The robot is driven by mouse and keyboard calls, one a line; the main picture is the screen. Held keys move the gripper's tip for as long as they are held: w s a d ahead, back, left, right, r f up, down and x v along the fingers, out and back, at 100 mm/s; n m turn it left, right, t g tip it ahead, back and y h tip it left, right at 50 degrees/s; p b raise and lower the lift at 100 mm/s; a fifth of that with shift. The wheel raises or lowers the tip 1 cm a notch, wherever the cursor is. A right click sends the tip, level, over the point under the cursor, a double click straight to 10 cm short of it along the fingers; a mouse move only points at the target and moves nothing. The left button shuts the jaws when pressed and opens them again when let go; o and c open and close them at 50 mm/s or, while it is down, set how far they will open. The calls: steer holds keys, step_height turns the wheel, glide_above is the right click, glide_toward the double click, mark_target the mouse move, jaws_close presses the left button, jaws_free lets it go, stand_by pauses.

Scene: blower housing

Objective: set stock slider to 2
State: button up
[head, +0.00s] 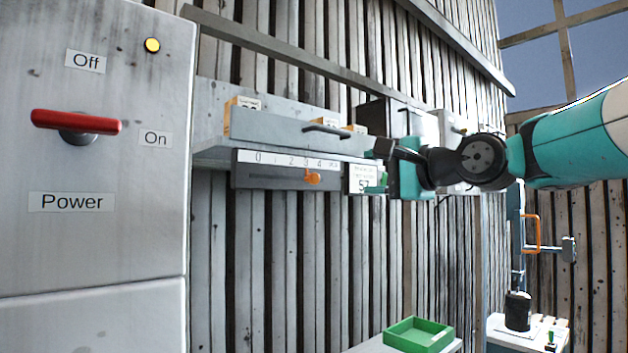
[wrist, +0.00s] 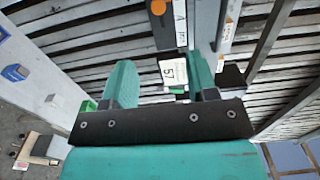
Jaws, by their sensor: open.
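The stock slider is an orange knob (head: 313,178) under a white number scale (head: 287,160) on the shelf front in the head view. It sits near the 3, between the 2 and 4 marks or close to them. In the wrist view the orange knob (wrist: 158,7) shows at the top edge, beside a scale strip. My gripper (head: 376,172) is open and empty, to the right of the knob and apart from it. In the wrist view, its two fingers (wrist: 162,85) stand apart with a card reading 57 (wrist: 173,72) visible beyond them.
A drawer-like grey bin (head: 290,132) with a dark handle is above the scale. A grey cabinet with a red power lever (head: 76,122) stands at left. A green tray (head: 418,335) is below. The wall below the scale is clear.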

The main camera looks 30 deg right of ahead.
mark_target(316, 179)
steer(key=w+a+p, duration=0.1)
steer(key=w+p, duration=0.1)
steer(key=w, duration=0.3)
steer(key=w+a+p, duration=0.1)
steer(key=w+p, duration=0.1)
steer(key=w, duration=0.3)
steer(key=w+a+p, duration=0.1)
steer(key=w+p, duration=0.1)
steer(key=w, duration=0.3)
steer(key=shift+w+a+f, duration=0.1)
steer(key=shift+w+a, duration=0.05)
steer(key=shift+w, duration=0.5)
jaws_close()
steer(key=shift+s, duration=0.1)
